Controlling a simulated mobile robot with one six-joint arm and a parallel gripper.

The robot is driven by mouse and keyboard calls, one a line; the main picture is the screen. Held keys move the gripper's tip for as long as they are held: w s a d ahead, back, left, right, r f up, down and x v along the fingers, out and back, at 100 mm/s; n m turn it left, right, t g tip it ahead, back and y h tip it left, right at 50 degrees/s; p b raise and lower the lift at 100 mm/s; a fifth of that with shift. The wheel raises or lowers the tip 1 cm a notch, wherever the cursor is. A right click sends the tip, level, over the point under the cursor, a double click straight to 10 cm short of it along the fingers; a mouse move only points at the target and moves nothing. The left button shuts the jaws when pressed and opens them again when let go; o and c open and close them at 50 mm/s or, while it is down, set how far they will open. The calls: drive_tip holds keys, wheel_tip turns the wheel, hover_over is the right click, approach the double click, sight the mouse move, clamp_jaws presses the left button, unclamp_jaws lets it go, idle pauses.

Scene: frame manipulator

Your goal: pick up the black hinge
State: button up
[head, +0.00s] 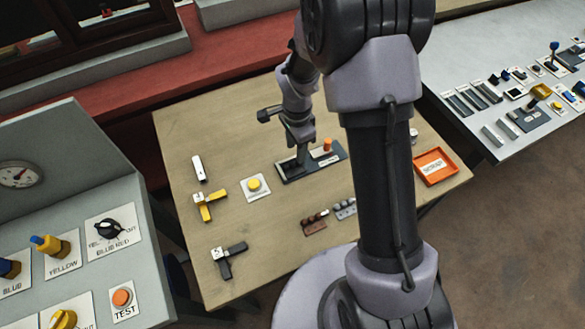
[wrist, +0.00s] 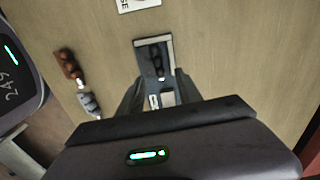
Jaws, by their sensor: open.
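I cannot make out the black hinge in the wrist view.
A yellow hinge (head: 208,207) and a white bar (head: 199,168) lie at the left. A yellow button (head: 254,184), a brown block (head: 315,223), a grey block (head: 345,208) and an orange tray (head: 435,166) are also on the table.

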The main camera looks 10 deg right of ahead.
sight(294, 168)
drive_tip(key=f, duration=0.1)
drive_tip(key=f+b, duration=0.1)
drive_tip(key=f, duration=0.1)
drive_tip(key=f+b, duration=0.1)
drive_tip(key=f, duration=0.1)
drive_tip(key=shift+d+f, duration=0.2)
drive_tip(key=shift+d, duration=0.1)
drive_tip(key=shift+r, duration=0.15)
clamp_jaws()
